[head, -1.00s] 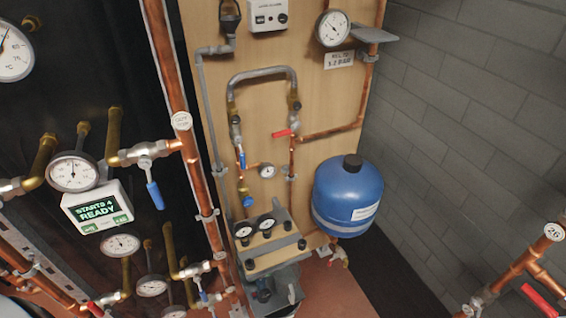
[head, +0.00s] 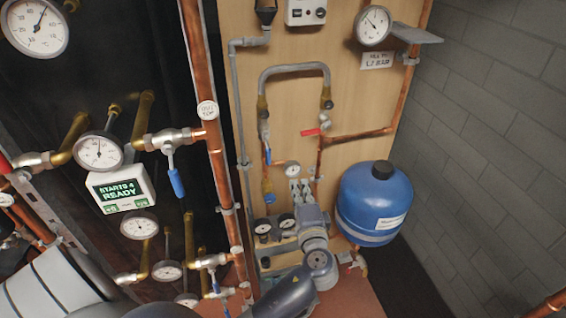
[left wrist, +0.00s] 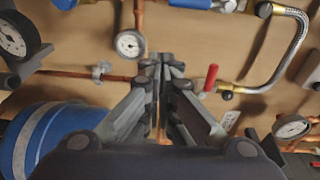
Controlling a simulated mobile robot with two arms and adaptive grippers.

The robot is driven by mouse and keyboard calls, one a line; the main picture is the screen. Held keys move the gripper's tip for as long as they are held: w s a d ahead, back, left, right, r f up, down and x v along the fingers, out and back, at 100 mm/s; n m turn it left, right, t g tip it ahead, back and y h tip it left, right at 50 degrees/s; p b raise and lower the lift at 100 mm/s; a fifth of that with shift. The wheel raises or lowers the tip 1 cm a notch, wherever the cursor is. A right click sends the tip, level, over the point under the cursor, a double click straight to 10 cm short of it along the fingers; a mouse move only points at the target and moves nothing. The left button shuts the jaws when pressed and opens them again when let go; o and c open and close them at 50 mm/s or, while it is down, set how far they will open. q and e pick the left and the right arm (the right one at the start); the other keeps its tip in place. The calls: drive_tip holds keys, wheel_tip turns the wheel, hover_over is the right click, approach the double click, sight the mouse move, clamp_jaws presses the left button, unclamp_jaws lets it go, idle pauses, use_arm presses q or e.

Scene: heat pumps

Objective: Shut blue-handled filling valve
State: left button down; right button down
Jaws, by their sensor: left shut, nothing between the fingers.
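The blue-handled filling valve (head: 265,147) sits on the wooden board, under the left end of the grey hose loop (head: 295,70). Its lever hangs down along the pipe. A red-handled valve (head: 311,132) is under the right end of the loop, its handle pointing left. My left gripper (head: 300,188) comes up from below, fingers shut and empty, just under the small gauge (head: 292,169) and below and right of the blue lever. In the left wrist view the shut fingertips (left wrist: 163,62) lie between the small gauge (left wrist: 130,43) and the red handle (left wrist: 210,78). My right gripper is out of view.
Another blue-handled valve (head: 175,175) sits on the left pipework by the display (head: 122,190). A copper pipe (head: 222,150) runs up the board's left edge. A large gauge (head: 374,25) is at upper right.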

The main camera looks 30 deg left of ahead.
sight(267, 149)
use_arm(q)
wheel_tip(267, 149, up, 2)
drive_tip(key=shift+w+r+y, duration=0.1)
drive_tip(key=shift+w+y, duration=0.05)
drive_tip(key=shift+y, duration=0.25)
drive_tip(key=w+a+p, duration=0.4)
drive_tip(key=a+p, duration=0.1)
drive_tip(key=a, duration=0.3)
drive_tip(key=shift+a+t, duration=0.3)
